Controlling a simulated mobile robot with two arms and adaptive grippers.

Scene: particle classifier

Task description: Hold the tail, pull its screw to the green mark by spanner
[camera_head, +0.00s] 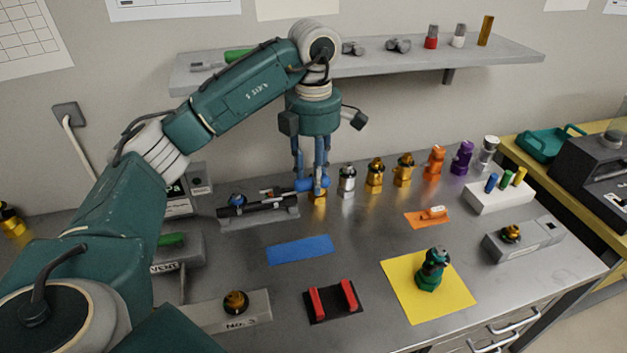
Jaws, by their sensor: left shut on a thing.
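My left gripper (311,187) reaches down at the back middle of the bench, its fingers close together around a small blue part (303,185). I cannot tell whether this blue part is the tail, its screw or something else. Just left of it a dark elongated device (258,208) with a blue knob lies on a grey base. A thin rod runs from above this device toward the fingers. A gold piece (317,198) stands right below or behind the fingertips. I cannot make out a spanner or a green mark for certain. My right gripper is out of view.
Several silver, gold, orange and purple pieces stand in a row right of the gripper, starting with a silver one (347,181). A green piece (432,270) stands on a yellow mat (455,292). A blue mat (300,250) lies bare in front. A shelf (400,70) hangs behind.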

